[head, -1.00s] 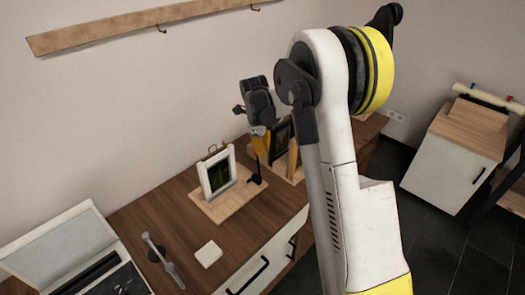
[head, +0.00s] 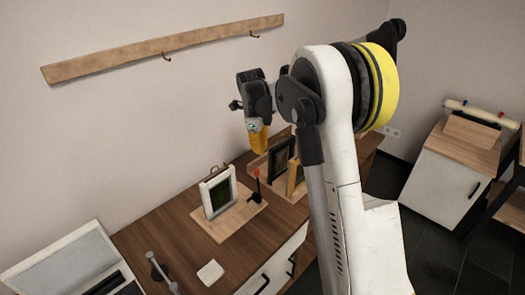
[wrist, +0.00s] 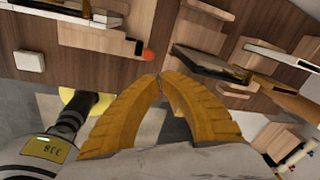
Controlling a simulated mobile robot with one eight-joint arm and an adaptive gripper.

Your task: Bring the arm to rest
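My gripper (head: 258,149) hangs above the back of the wooden table (head: 183,213) in the head view, behind the red-tipped stick and left of the dark frames. In the wrist view its two yellow fingers (wrist: 161,76) curve together and their tips meet. I see nothing between them. My arm is raised and bent, with the gripper pointing down.
A white frame (head: 217,192) stands on a wooden board beside a red-tipped stick (head: 257,185). Dark frames (head: 280,157) stand right of it. A wooden rail (head: 160,50) with hooks is on the wall.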

